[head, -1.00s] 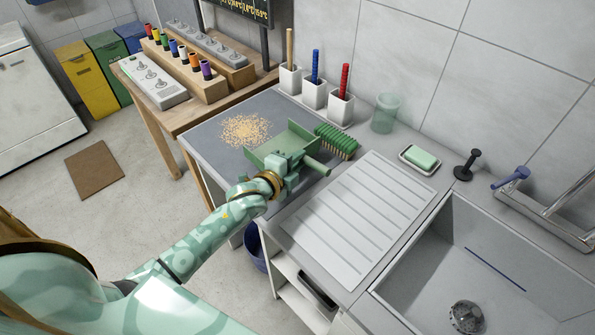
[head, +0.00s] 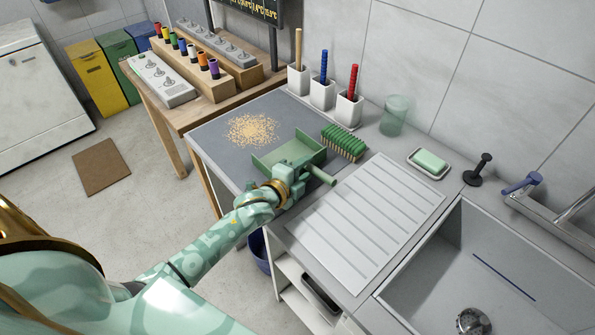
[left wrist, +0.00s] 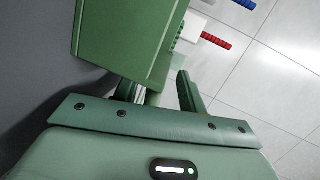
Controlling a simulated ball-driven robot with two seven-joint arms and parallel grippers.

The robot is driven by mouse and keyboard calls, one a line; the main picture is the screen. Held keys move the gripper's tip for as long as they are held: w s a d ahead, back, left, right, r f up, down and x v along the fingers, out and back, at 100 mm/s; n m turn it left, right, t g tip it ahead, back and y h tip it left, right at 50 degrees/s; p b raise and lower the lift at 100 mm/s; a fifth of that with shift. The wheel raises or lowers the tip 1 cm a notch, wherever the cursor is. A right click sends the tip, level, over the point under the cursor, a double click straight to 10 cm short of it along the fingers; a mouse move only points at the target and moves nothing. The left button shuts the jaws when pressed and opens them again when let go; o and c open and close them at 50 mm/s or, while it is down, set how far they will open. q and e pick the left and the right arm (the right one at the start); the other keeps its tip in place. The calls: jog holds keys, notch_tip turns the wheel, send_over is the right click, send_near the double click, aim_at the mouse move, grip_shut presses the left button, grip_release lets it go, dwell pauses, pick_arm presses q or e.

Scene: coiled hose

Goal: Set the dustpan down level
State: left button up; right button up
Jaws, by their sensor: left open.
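The green dustpan (head: 283,153) lies on the grey worktop mat and looks level, its pan side toward the scattered crumbs (head: 252,130). Its round handle (head: 319,174) sticks out to the right, past my left gripper (head: 300,170). In the left wrist view the dustpan (left wrist: 122,40) fills the upper left. There my left gripper (left wrist: 157,92) is open, with its fingers apart on either side of the handle's base. Part of the dustpan is hidden behind the gripper in the head view. My right gripper is not in view.
A green brush (head: 344,143) lies just right of the dustpan. White holders with coloured handles (head: 349,108) stand along the wall, beside a green glass (head: 394,115). The ribbed drainboard (head: 365,220) and sink lie to the right. The mat's left part (head: 215,140) is clear.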

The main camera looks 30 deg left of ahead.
pick_arm(q)
jog(key=p+v, duration=0.2)
jog(key=v, duration=1)
